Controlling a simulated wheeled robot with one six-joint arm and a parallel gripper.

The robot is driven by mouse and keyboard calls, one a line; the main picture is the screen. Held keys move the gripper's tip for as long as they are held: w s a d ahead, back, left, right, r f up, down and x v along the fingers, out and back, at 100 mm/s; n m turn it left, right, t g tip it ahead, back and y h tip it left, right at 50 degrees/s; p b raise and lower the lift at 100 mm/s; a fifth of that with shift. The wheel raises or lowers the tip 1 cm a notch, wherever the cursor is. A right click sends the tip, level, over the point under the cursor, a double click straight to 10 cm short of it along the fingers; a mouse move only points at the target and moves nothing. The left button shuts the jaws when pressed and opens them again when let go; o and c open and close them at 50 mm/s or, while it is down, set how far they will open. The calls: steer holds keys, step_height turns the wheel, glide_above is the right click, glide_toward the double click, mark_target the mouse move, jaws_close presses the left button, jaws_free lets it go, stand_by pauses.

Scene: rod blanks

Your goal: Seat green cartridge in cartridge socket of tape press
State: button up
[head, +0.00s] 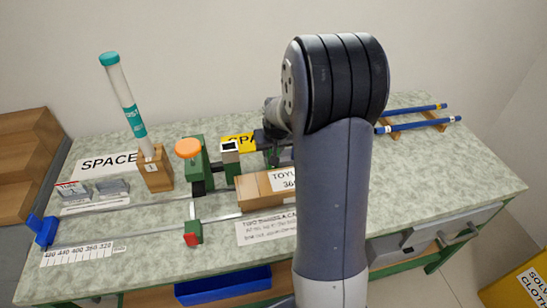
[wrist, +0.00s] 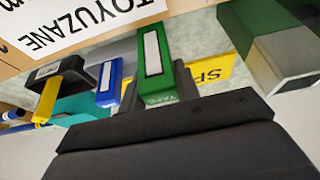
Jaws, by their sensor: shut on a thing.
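The green cartridge (wrist: 153,62), with a white label strip and TAPE lettering on its end, is in the middle of the wrist view. My gripper (wrist: 156,80) is shut on it, with dark fingers on both sides. A green block with a grey, square-ended top (wrist: 285,62) is at the right of the wrist view, apart from the cartridge; it looks like the cartridge socket. In the head view a similar block (head: 230,158) stands beside the green tape press (head: 197,168) with its orange knob. My arm hides most of the gripper there, and the socket's inside is not clear.
A blue cartridge (wrist: 109,84) is just left of the green one. A black-and-yellow tool (wrist: 58,82) lies farther left. A tall tube stands in a wooden block (head: 155,170). Blue rods (head: 415,125) rest at right.

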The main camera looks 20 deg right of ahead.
steer(key=shift+f, duration=1.9)
steer(key=shift+f, duration=0.2)
steer(key=o, duration=1)
steer(key=shift+c, duration=0.2)
steer(key=shift+r, duration=0.15)
